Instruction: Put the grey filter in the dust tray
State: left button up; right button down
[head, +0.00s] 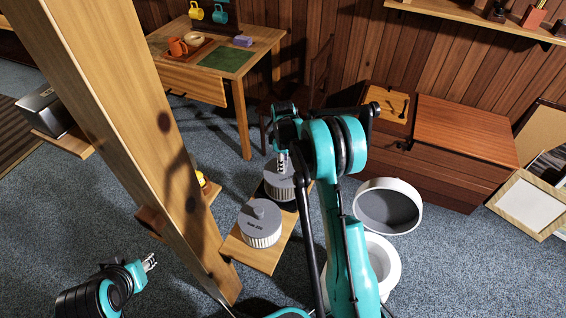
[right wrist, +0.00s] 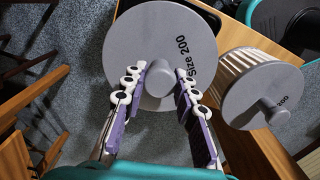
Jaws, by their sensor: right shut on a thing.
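My right gripper (head: 281,158) is shut on the central knob of a grey filter (head: 279,183) with a round grey lid and pale pleated side. In the right wrist view the fingers (right wrist: 160,88) grip that knob, and "Size 200" shows on the lid (right wrist: 150,30). A dark tray (head: 262,191), perhaps the dust tray, shows under or behind the held filter; I cannot tell whether the filter touches it. A second, like filter (head: 261,226) stands upright on the wooden board nearer me. My left gripper (head: 150,262) is empty at lower left, its fingers apart.
The wooden board (head: 240,257) carries the second filter. A large wooden post (head: 140,130) stands left of it. A white round container with a grey inside (head: 388,208) and a white ring-like one (head: 392,262) are to the right. A table (head: 262,45) and a wooden chest (head: 465,130) stand behind.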

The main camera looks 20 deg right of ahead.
jog(key=shift+f, duration=0.55)
jog(key=shift+f+b, duration=0.3)
jog(key=shift+b, duration=0.15)
jog(key=c, duration=1.1)
grip_release()
jog(key=shift+o, duration=0.3)
jog(key=shift+o, duration=1.3)
notch_tip(320, 180, up, 12)
